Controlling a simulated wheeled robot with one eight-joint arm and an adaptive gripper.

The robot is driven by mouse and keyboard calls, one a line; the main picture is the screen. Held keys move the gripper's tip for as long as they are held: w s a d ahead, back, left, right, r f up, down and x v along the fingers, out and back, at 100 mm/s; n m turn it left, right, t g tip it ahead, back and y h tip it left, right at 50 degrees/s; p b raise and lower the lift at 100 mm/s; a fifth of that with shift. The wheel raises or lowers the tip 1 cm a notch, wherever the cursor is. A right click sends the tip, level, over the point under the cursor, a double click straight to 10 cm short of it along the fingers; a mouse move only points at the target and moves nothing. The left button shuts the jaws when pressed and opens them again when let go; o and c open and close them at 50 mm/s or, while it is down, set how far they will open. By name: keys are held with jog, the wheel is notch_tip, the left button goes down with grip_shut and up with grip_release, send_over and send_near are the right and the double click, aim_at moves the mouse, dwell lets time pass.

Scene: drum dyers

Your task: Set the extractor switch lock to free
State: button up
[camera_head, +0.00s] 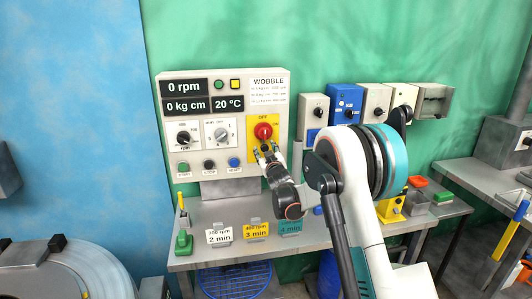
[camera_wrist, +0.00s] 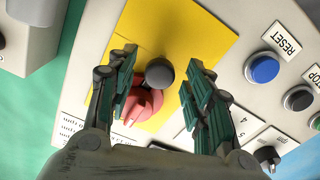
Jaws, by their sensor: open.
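The red rotary switch (camera_head: 263,131) sits on a yellow plate (camera_head: 252,121) at the right of the wobble panel, between "OFF" above and "ON" at its right. In the wrist view the red switch (camera_wrist: 142,104) is partly covered by my left finger. A dark grey round knob (camera_wrist: 160,73) sits beside it on the yellow plate (camera_wrist: 205,25); it may be the lock, but I see no label on it. My gripper (camera_head: 268,150) is just below the red switch in the head view. In the wrist view my gripper (camera_wrist: 160,65) is open, its fingers either side of the grey knob.
The panel also carries two dials (camera_head: 184,137) and a blue RESET button (camera_head: 234,162); RESET (camera_wrist: 264,68) is right of my fingers in the wrist view. Tent cards (camera_head: 256,229) stand on the metal bench below. Grey and blue boxes (camera_head: 345,104) hang to the right.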

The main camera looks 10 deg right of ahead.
grip_shut()
jog(key=shift+f+b, duration=0.7)
jog(key=shift+f, duration=0.45)
grip_release()
jog(key=s, duration=1.2)
jog(key=shift+s+r, duration=0.1)
